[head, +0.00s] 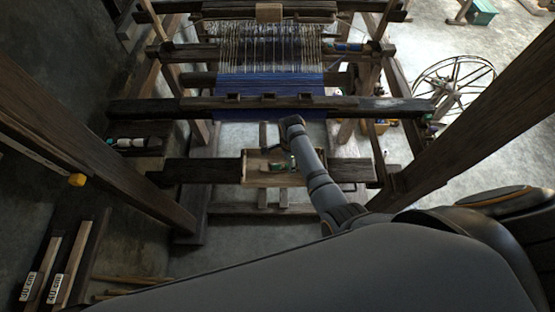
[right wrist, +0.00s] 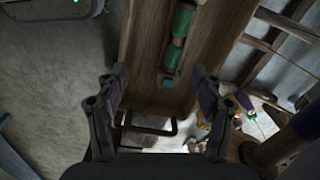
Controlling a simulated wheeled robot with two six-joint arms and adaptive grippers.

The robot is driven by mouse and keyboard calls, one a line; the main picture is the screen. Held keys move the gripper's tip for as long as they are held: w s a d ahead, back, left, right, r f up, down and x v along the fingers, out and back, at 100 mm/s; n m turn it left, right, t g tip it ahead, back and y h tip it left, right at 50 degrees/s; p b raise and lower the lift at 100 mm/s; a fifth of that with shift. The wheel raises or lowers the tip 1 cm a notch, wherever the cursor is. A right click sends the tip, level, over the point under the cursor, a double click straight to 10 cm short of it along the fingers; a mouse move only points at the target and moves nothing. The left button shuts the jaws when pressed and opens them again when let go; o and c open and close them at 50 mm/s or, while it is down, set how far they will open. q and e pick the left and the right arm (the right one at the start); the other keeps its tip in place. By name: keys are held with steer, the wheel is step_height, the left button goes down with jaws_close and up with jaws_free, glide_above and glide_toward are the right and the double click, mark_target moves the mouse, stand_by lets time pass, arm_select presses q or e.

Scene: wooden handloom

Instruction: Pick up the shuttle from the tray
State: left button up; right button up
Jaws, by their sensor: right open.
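The wooden tray (head: 255,179) sits on the loom's front bench in the head view. A small dark piece with green on it, likely the shuttle (head: 284,165), lies in it. In the right wrist view, green wound cylinders (right wrist: 182,22) lie lengthwise on the brown wooden tray surface (right wrist: 146,62), ending in a teal tip. My right gripper (right wrist: 159,74) is open and empty, its fingers spread on either side of the tray's near part. In the head view the right gripper (head: 268,138) is small, at the tray's far edge. My left gripper is out of view.
Blue cloth (head: 270,92) and warp threads stretch on the loom behind a dark front beam (head: 330,104). Thick posts stand left and right. Spools (head: 128,142) lie on a left ledge. A spinning wheel (head: 452,82) stands at right on open floor.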

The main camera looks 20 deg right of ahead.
steer(key=w+a+r+m, duration=0.2)
steer(key=w, duration=0.1)
steer(key=b, duration=0.5)
glide_above(281, 165)
steer(key=f, duration=0.5)
steer(key=shift+s+f, duration=0.2)
steer(key=shift+s, duration=0.05)
steer(key=shift+w+f+b, duration=0.1)
steer(key=shift+f+b, duration=0.2)
steer(key=shift+b, duration=0.2)
steer(key=shift+r, duration=0.1)
step_height(281, 165, down, 5)
steer(key=b, duration=0.6)
steer(key=shift+f+b, duration=0.2)
steer(key=shift+b, duration=0.15)
steer(key=shift+r, duration=0.25)
steer(key=c, duration=1.3)
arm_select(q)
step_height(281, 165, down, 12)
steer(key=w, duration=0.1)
arm_select(e)
steer(key=shift+c, duration=0.2)
